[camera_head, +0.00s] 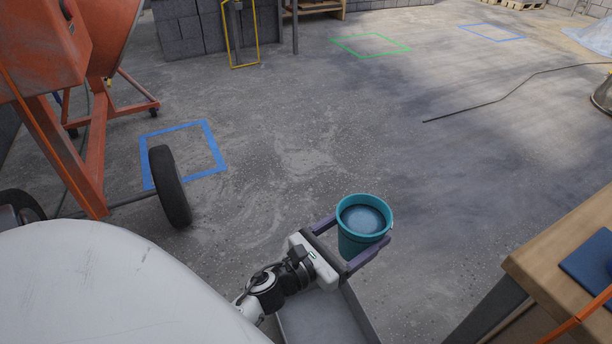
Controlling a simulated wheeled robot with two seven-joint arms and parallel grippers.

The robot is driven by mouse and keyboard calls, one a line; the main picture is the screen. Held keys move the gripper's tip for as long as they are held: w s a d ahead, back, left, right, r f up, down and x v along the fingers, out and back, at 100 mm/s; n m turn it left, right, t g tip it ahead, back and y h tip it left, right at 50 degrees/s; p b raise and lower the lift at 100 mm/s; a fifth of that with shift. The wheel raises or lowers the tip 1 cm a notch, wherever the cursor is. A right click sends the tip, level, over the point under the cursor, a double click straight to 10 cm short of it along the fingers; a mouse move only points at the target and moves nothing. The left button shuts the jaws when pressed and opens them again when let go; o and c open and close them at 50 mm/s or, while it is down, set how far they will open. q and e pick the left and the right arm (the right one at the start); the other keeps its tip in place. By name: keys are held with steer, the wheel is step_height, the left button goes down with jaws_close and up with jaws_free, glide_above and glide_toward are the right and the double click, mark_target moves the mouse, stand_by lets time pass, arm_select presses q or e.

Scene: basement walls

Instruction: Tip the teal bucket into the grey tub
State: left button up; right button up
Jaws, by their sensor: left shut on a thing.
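The teal bucket (352,243) is in the lower middle of the head view, roughly upright, with its open top facing up. Its inside looks blue-grey; I cannot tell for sure what it holds. My left gripper (362,229) is shut on the bucket, with one purple-grey finger on each side of it. A grey open container (361,312), which looks like the grey tub, shows at the bottom edge, below and nearer than the bucket. My gripper's wrist and the picture edge hide part of it. My right gripper is not in view.
A wooden bench (560,240) with a blue flat item (592,262) and an orange strip (580,318) stands at the right. An orange mixer (75,130) with wheels (170,187) stands at the left. Blue tape (207,140) marks the floor. The floor beyond the bucket is clear.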

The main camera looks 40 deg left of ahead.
arm_select(q)
steer(key=a+f+m+h+b, duration=0.2)
steer(key=a+f, duration=0.2)
steer(key=f, duration=0.8)
steer(key=s+a+f+b, duration=0.1)
steer(key=s+f, duration=0.3)
steer(key=f, duration=0.3)
steer(key=s+a+f+g+h+b, duration=0.1)
steer(key=s+f+b, duration=0.1)
steer(key=s+f, duration=0.2)
step_height(320, 180, down, 3)
steer(key=shift+a+m+h, duration=0.25)
steer(key=shift+m+h, duration=0.05)
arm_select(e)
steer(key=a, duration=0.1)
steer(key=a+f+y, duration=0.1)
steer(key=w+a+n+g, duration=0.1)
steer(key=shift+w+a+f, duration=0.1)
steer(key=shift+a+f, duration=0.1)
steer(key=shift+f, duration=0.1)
arm_select(q)
steer(key=shift+s, duration=0.1)
